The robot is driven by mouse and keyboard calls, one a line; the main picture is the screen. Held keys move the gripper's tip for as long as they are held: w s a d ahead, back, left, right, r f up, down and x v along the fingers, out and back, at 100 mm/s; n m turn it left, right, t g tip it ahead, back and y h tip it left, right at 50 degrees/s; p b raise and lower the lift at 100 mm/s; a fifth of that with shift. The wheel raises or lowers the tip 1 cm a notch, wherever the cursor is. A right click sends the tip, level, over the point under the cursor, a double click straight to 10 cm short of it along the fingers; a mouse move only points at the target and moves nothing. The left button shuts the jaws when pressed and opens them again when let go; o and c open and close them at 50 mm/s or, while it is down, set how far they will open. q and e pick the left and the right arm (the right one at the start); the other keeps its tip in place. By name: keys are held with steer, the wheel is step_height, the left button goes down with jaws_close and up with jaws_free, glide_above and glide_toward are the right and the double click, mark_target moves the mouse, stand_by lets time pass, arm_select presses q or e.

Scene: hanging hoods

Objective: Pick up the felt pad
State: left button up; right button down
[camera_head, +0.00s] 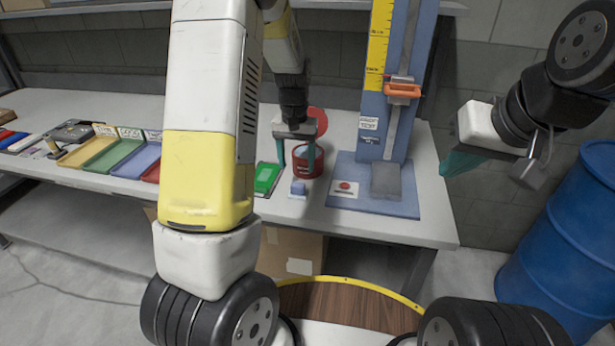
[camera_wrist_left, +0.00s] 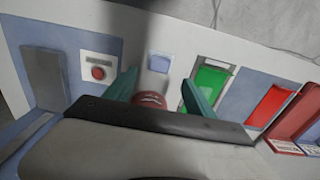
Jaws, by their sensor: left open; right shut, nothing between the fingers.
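A small pale-blue block (camera_head: 298,188), which may be the felt pad, lies near the table's front edge. In the left wrist view the block (camera_wrist_left: 159,63) shows just beyond and between the fingertips, apart from them. My left gripper (camera_head: 297,160) is open and points down above the table, by the block and a red can (camera_head: 308,172). Its teal fingers also show in the left wrist view (camera_wrist_left: 158,88). My right gripper (camera_head: 462,160) is shut and empty, raised at the right, off the table's edge.
Yellow, green, blue and red trays line the table's left. A blue barrel (camera_head: 570,240) stands at right.

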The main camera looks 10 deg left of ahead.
mark_target(298, 184)
arm_select(q)
steer(key=shift+w+f, duration=0.2)
steer(key=shift+f, duration=0.7)
step_height(298, 184, down, 7)
steer(key=shift+s+d, duration=0.1)
steer(key=shift+s, duration=0.05)
steer(key=shift+c, duration=0.4)
steer(key=c, duration=1.3)
steer(key=shift+o, duration=0.2)
steer(key=shift+r, duration=0.1)
steer(key=shift+r, duration=0.1)
